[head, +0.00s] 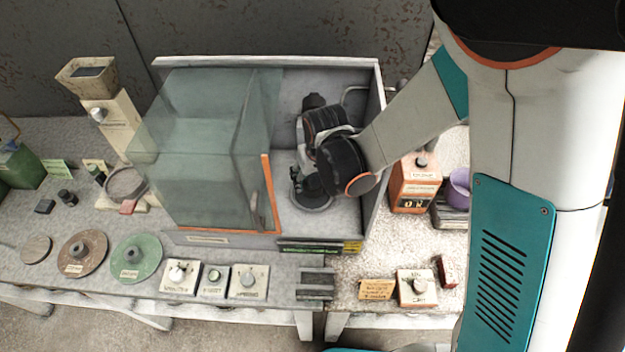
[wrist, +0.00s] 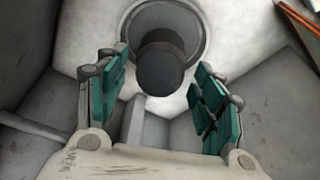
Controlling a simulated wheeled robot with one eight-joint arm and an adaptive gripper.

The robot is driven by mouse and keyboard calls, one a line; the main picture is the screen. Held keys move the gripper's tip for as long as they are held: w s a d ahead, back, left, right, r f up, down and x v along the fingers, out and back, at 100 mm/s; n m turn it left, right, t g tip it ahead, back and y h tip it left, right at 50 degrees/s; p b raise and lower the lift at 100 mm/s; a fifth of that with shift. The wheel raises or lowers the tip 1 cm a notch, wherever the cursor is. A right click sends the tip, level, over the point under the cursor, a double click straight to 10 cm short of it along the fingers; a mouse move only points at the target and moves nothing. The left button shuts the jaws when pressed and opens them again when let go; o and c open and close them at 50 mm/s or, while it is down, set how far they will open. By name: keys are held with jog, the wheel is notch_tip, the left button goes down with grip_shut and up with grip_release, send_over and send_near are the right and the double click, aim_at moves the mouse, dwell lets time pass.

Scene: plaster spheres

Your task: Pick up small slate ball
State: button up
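My gripper (head: 309,183) reaches down into the glass-fronted cabinet, over a round dark-rimmed fitting (head: 312,206) on its floor. In the wrist view my gripper (wrist: 163,65) is open, its green-padded fingers wide apart. Between and beyond them is a dark grey, round-ended thing (wrist: 160,72) in front of a round grey recess (wrist: 190,22). A clear gap shows between it and each finger. It may be the small slate ball, but its shape looks partly like a short post, so I cannot tell for sure. In the head view my gripper hides this spot.
The glass pane (head: 200,140) with an orange edge covers the cabinet's left; the cabinet's right wall (head: 377,150) stands close beside my arm. An orange container (head: 415,185) stands outside on the right. Switch boxes (head: 248,281) and discs (head: 136,257) lie in front and at left.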

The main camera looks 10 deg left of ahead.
jog(key=c, duration=0.9)
jog(key=shift+c, duration=0.2)
